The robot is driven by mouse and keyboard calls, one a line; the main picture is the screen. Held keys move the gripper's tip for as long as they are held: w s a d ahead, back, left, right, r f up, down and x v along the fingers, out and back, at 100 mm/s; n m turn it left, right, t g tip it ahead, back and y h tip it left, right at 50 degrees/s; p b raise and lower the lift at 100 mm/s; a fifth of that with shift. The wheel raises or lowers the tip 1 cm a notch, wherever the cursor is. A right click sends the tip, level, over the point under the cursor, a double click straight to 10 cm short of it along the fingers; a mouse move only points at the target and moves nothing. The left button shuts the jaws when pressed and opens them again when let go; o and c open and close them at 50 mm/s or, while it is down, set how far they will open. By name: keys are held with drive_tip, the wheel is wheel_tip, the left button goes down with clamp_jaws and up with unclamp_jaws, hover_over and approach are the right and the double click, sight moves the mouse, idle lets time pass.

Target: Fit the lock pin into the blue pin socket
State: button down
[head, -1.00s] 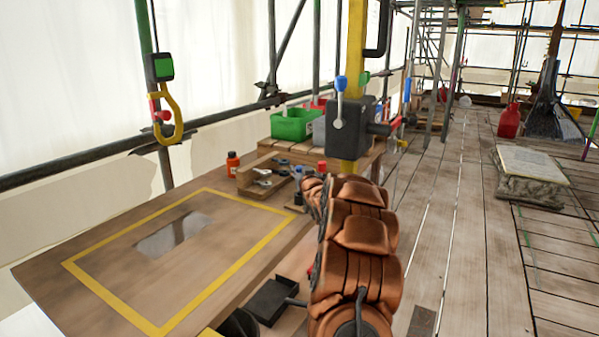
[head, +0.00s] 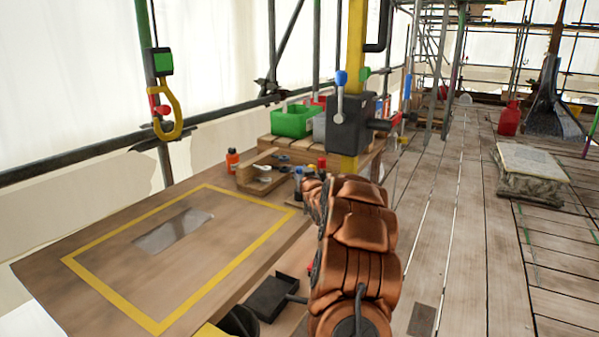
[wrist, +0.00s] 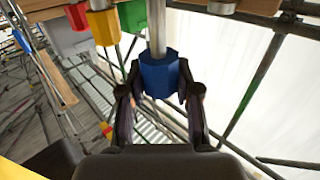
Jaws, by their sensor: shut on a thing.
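In the wrist view my gripper (wrist: 160,92) is shut on a blue hexagonal piece with a grey metal shaft, which looks like the lock pin (wrist: 159,72). The fingers are on both sides of the blue part, and the shaft runs up out of the picture's top edge. In the head view my copper-coloured arm hides the gripper and the pin. I cannot pick out the blue pin socket for certain in either view. A dark block (head: 350,125) with a blue-knobbed lever (head: 341,79) sits on a yellow post (head: 356,40).
A wooden worktop (head: 85,225) with a yellow outline lies at left. Behind it stand an orange bottle (head: 232,160), a wooden tray (head: 247,179) and a green crate (head: 293,122). A yellow hook (head: 170,115) hangs at upper left. Open plank floor (head: 460,250) lies at right.

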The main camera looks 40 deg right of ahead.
drive_tip(key=shift+f+b, duration=0.35)
drive_tip(key=shift+f, duration=0.5)
drive_tip(key=shift+r, duration=0.2)
drive_tip(key=shift+r+p, duration=0.65)
drive_tip(key=shift+r, duration=0.55)
drive_tip(key=shift+f+b, duration=0.4)
drive_tip(key=shift+f, duration=1)
idle(1.5)
drive_tip(key=c, duration=0.7)
unclamp_jaws()
drive_tip(key=shift+f, duration=0.1)
drive_tip(key=shift+v, duration=6)
